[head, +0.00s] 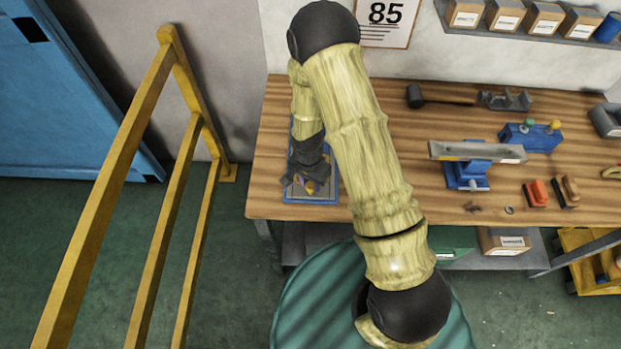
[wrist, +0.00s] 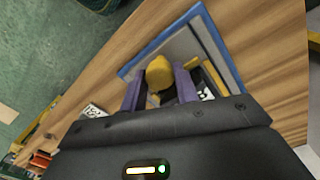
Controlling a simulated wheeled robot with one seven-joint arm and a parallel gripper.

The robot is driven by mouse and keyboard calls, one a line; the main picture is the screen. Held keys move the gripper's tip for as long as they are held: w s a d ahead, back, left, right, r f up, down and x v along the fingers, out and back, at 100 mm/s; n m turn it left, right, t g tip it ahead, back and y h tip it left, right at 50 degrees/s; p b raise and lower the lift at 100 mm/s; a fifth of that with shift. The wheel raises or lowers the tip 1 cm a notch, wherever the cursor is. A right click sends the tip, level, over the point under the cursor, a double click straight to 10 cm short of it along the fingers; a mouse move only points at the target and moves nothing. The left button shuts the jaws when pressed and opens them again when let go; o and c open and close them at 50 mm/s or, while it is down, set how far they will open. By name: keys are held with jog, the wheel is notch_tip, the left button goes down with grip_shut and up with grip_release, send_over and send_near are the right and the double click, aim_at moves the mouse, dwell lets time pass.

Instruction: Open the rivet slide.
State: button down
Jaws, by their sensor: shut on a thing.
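The rivet slide is a grey plate with a blue rim (wrist: 182,43), lying at the left end of the wooden bench; its blue edge also shows in the head view (head: 331,190). A rounded yellow knob (wrist: 158,72) stands on it. My gripper (wrist: 158,88) is shut on the yellow knob, with one finger on each side. In the head view my gripper (head: 311,178) reaches down over the plate and hides much of it. A dark gap and a black-and-white patch show beside the right finger. I cannot tell how far the slide is open.
On the wooden bench (head: 380,120) are a mallet (head: 438,97), a blue vise-like tool (head: 467,176) and a blue block with knobs (head: 530,136), all right of my arm. A yellow railing (head: 150,190) stands to the left. The bench just right of the plate is clear.

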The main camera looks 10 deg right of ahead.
jog(key=shift+w, duration=0.2)
jog(key=c, duration=1.1)
grip_release()
jog(key=shift+o, duration=0.2)
jog(key=shift+w, duration=0.15)
jog(key=shift+d, duration=0.1)
notch_tip(320, 180, up, 18)
jog(key=b, duration=0.3)
jog(key=shift+w+a+f, duration=0.25)
jog(key=shift+a, duration=0.2)
